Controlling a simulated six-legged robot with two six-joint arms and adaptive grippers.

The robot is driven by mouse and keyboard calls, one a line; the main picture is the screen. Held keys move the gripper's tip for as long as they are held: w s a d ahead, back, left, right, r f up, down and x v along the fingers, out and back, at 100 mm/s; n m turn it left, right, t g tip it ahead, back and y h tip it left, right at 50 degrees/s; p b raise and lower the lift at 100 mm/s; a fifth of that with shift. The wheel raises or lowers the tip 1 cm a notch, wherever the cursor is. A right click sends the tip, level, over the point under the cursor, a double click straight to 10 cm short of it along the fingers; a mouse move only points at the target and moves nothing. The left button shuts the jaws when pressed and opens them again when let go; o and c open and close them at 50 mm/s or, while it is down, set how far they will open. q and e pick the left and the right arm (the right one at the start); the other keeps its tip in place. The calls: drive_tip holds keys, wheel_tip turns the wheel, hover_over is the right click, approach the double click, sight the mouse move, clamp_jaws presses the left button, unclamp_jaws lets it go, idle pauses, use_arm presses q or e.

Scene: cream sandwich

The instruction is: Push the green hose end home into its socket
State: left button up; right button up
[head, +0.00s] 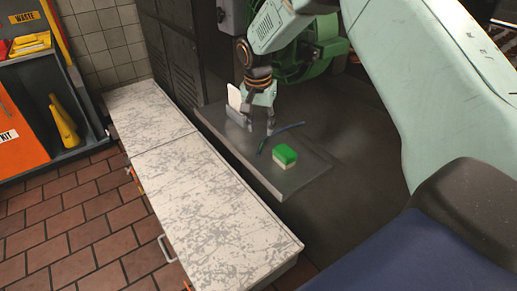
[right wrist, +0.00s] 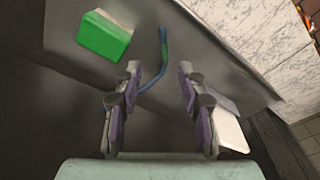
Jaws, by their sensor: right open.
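A thin blue hose with a green section (right wrist: 164,48) lies on the grey shelf in the right wrist view. In the head view the hose (head: 288,128) shows as a dark curved line beside my right gripper (head: 261,131). My right gripper is open and points down at the shelf. In the right wrist view its fingers (right wrist: 159,70) stand on either side of part of the hose, with a gap around it; I cannot tell whether they touch it. I cannot make out the socket. My left gripper is not in view.
A green and white block (head: 285,156) sits on the grey shelf (head: 303,181) near the hose. A white card (head: 234,95) stands behind the gripper. A green reel (head: 292,72) is at the back. A scratched white counter (head: 215,215) runs alongside, its top clear.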

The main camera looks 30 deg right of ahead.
sight(260, 148)
drive_tip(key=shift+w+f, duration=0.15)
drive_tip(key=shift+f, duration=0.1)
drive_tip(key=f, duration=0.2)
drive_tip(key=shift+w+d+f+b, duration=0.15)
drive_tip(key=shift+d+f+b, duration=0.1)
drive_tip(key=shift+f+b, duration=0.15)
drive_tip(key=f, duration=0.2)
drive_tip(key=f+b, duration=0.1)
drive_tip(key=f, duration=0.1)
drive_tip(key=shift+w+a+f, duration=0.15)
drive_tip(key=shift+a+f, duration=0.05)
drive_tip(key=shift+f, duration=0.15)
drive_tip(key=shift+w+d+f, duration=0.1)
drive_tip(key=shift+r, duration=0.25)
drive_tip(key=c, duration=0.4)
drive_tip(key=shift+f, duration=0.15)
drive_tip(key=c, duration=0.4)
clamp_jaws()
